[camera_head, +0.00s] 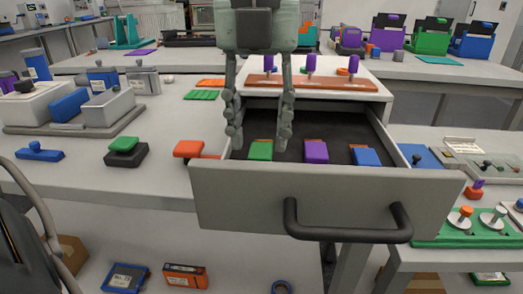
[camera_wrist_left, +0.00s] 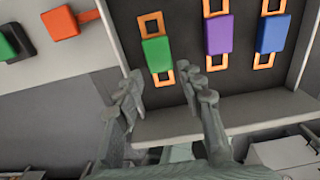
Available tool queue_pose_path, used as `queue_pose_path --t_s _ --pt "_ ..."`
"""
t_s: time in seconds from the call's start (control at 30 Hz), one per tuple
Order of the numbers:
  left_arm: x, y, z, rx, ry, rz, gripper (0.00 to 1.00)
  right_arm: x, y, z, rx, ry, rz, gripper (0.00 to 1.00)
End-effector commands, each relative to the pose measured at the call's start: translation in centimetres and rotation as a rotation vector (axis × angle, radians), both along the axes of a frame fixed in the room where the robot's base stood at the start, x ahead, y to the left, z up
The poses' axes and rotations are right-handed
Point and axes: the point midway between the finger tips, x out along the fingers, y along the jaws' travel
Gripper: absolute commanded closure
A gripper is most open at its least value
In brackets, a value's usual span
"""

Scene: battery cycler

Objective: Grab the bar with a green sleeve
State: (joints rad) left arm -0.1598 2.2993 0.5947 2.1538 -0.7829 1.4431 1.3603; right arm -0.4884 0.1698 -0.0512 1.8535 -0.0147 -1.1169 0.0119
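The bar with a green sleeve (camera_head: 260,150) lies in the open drawer, leftmost of three sleeved bars. In the left wrist view this green-sleeved bar (camera_wrist_left: 157,54) shows orange ends beyond both ends of its sleeve. A purple-sleeved bar (camera_head: 316,152) and a blue-sleeved bar (camera_head: 365,157) lie to its right. My left gripper (camera_head: 261,138) points down over the drawer, its fingers apart on either side of the green sleeve in the head view. In the left wrist view my gripper (camera_wrist_left: 162,84) is open and empty, near the bar's lower end. My right gripper is not in view.
The grey drawer front (camera_head: 240,200) with its dark handle (camera_head: 345,228) stands out from the table.

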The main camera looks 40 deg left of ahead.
Motion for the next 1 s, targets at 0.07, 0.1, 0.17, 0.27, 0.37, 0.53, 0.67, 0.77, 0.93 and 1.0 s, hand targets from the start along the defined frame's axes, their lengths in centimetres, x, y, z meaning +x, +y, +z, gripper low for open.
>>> queue_pose_path --t_s 0.07,0.1,0.17,0.27,0.37,0.53,0.67,0.77,0.93,1.0 --pt "-0.1 0.0 -1.2 -0.001 0.004 -0.001 0.61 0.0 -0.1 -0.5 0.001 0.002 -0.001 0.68" --pt "0.0 0.0 -1.7 -0.002 0.003 0.0 0.61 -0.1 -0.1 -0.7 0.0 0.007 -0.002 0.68" --pt "0.0 0.0 -2.3 -0.001 0.002 0.001 0.61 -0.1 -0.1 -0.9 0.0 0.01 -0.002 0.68" --pt "0.0 0.0 -2.6 0.0 -0.001 0.001 0.61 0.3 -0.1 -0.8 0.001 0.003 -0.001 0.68" --pt "0.0 0.0 -2.6 0.0 -0.001 0.002 0.61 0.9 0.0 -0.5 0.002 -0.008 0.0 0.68" --pt "0.0 0.0 -2.6 0.0 -0.001 0.002 0.73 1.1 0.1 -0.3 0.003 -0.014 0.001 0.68" --pt "0.0 0.0 -2.6 0.0 -0.001 0.002 0.89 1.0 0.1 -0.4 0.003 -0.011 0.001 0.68" --pt "0.0 0.0 -2.6 0.0 -0.001 0.002 1.0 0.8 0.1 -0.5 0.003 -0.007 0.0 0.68" --pt "0.0 0.0 -2.6 0.0 -0.001 0.002 1.0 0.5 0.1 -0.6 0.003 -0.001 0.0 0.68" --pt "0.0 0.0 -2.6 0.0 -0.001 0.002 1.0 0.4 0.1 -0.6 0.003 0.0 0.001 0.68"
